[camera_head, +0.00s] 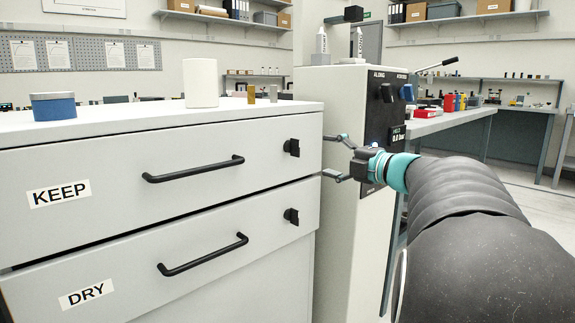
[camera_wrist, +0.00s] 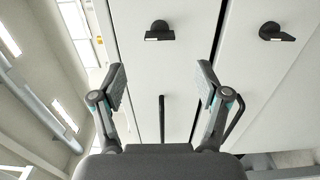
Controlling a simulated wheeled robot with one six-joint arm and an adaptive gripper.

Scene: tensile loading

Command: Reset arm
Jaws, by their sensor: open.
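My gripper (camera_head: 333,156) is open and empty in the head view, in front of the right edge of the white drawer cabinet (camera_head: 240,130) and the grey machine column (camera_head: 345,220). My arm reaches in from the right. In the wrist view my gripper (camera_wrist: 163,85) shows two spread fingers with nothing between them. Beyond them is the cabinet front (camera_wrist: 185,60) with two black knobs, one dark knob (camera_wrist: 159,31) above the gap between the fingers. No object is in the gripper.
The cabinet has a KEEP drawer (camera_head: 100,185) and a DRY drawer (camera_head: 130,277), each with a black handle. A blue tin (camera_head: 53,107), a white cylinder (camera_head: 201,84) and small blocks stand on top. The column carries knobs (camera_head: 386,92). A workbench (camera_head: 440,121) stands behind at right.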

